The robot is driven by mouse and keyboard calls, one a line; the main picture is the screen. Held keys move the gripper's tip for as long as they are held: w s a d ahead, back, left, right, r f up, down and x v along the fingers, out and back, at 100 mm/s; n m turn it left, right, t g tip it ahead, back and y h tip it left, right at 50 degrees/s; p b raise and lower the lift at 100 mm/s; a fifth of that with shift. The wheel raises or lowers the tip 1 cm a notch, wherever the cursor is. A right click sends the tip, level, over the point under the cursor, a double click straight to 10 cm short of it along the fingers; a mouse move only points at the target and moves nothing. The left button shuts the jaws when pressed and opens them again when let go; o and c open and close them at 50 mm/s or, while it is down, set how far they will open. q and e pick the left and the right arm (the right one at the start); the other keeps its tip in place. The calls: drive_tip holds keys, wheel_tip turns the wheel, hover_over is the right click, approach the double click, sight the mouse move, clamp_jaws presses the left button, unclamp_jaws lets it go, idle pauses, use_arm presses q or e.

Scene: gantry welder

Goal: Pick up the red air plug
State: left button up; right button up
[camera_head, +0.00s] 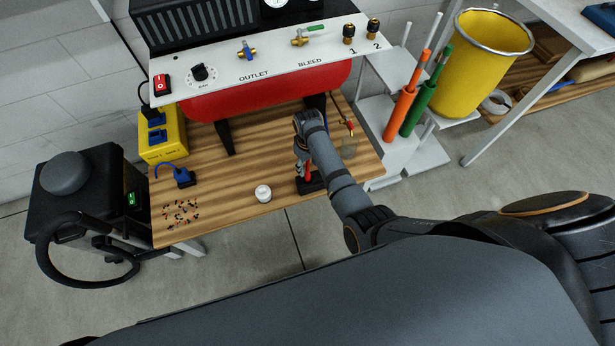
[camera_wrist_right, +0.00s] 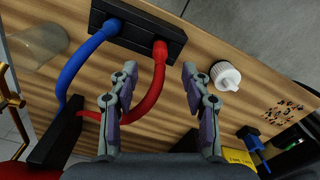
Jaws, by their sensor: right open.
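The red air plug (camera_wrist_right: 160,50) stands in the right hole of a black block (camera_wrist_right: 137,28) in the right wrist view, with a red hose curving away from it. A blue plug (camera_wrist_right: 112,27) with a blue hose stands in the block's left hole. My right gripper (camera_wrist_right: 158,74) is open and empty, with its fingertips to either side of the red hose near the plug. In the head view my right gripper (camera_head: 301,165) is over the bench, largely hidden by my arm, and the black block (camera_head: 313,185) shows partly beside it. My left gripper is not in view.
A white bottle (camera_wrist_right: 225,75) stands right of the fingers. A clear cup (camera_wrist_right: 40,45) is at the left. Small scattered pieces (camera_head: 181,212) lie on the wooden bench (camera_head: 235,190). The red tank (camera_head: 260,90) and white panel (camera_head: 230,72) rise behind.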

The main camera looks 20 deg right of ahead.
sight(308, 170)
wheel_tip(308, 170, down, 5)
drive_tip(key=shift+w+r+b, duration=0.1)
drive_tip(key=shift+w+b, duration=0.05)
drive_tip(key=shift+b, duration=0.55)
clamp_jaws()
